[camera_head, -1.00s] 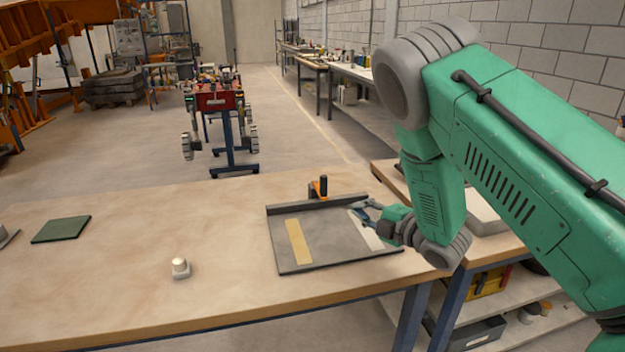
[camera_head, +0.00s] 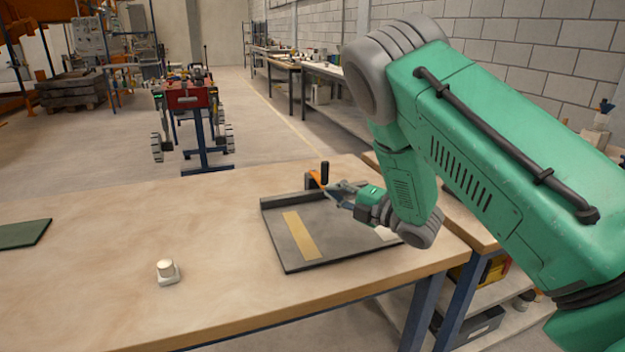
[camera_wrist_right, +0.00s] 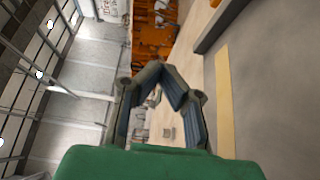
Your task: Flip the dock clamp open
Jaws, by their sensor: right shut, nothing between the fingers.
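The dock clamp, an orange bracket (camera_head: 313,181) with an upright black handle (camera_head: 325,172), stands at the back edge of the grey sandbed tray (camera_head: 285,255) in the head view. My right gripper (camera_head: 338,190) is over the tray's back part, just right of the clamp and close to it; I cannot tell whether they touch. Its fingertips meet in the right wrist view (camera_wrist_right: 152,72), with nothing between them. The clamp cannot be made out in the wrist view. My left gripper is not in view.
A tan strip (camera_head: 300,235) lies on the tray, and a pale strip (camera_head: 386,233) is partly behind my wrist. A small white-topped knob (camera_head: 166,271) and a green mat (camera_head: 22,234) are on the wooden table (camera_head: 130,225). The tabletop left of the tray is mostly clear.

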